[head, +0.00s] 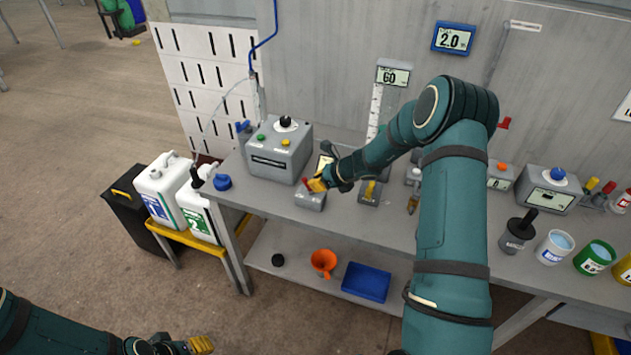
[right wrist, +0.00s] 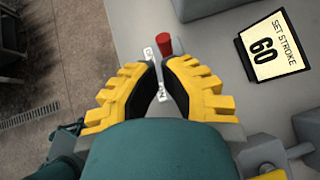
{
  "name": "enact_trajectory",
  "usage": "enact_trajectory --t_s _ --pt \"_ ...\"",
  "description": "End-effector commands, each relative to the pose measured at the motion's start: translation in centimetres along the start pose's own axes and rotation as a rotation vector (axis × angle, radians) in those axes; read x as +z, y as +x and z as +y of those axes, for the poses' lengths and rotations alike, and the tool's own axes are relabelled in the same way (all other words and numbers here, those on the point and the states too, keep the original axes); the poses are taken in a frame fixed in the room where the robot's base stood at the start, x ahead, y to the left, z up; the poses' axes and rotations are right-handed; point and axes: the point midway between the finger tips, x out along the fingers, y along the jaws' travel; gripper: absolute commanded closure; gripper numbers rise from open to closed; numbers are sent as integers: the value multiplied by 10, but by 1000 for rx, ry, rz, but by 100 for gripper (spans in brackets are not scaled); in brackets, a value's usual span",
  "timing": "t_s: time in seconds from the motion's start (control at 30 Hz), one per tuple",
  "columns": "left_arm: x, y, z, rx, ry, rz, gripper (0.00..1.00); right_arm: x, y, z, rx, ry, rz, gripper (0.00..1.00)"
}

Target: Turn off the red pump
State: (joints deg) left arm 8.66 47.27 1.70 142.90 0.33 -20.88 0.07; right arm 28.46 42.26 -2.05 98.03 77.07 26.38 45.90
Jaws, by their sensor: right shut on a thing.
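The red pump switch is a small grey box (head: 311,200) near the front edge of the bench, with a red lever (head: 306,183) on top. In the right wrist view the red lever tip (right wrist: 164,44) shows just beyond the yellow fingertips, above a white label strip (right wrist: 152,57) whose lower end reads "ON". My right gripper (head: 318,185) is at the box, its fingers shut on the red lever; they hide its lower part. My left gripper (head: 200,345) is low at the bottom left, away from the bench; its opening is unclear.
A grey pump unit (head: 280,150) stands behind the box on the left. A switch box with a yellow lever (head: 370,190) is just to the right. A "SET STROKE 60" sign (right wrist: 272,48) stands nearby. White jugs (head: 165,190) stand left of the bench.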

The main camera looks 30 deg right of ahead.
Motion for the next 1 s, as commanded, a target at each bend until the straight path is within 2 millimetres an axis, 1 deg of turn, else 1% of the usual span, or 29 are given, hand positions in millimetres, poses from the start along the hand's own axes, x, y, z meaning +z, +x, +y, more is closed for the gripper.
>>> enact_trajectory --t_s 0.03,0.13,0.3,0.5,0.6,0.7,1.0 --pt "-1 -5 2 1 0 0 53 2 -8 -2 -2 0 1 100" --pt "-1 -12 4 2 0 -1 53 5 -21 -4 2 -4 -1 100" --pt "-1 -13 4 2 0 0 53 23 -55 0 1 -6 -2 100" --pt "-2 -17 6 3 0 1 53 38 -87 3 1 -4 -1 100" --pt "-2 -18 6 3 0 0 53 43 -96 4 2 -4 -1 100" --pt "-2 -19 6 3 0 0 53 45 -102 5 4 -4 0 100" --pt "-2 -19 6 3 0 0 53 46 -104 5 4 -3 0 100"
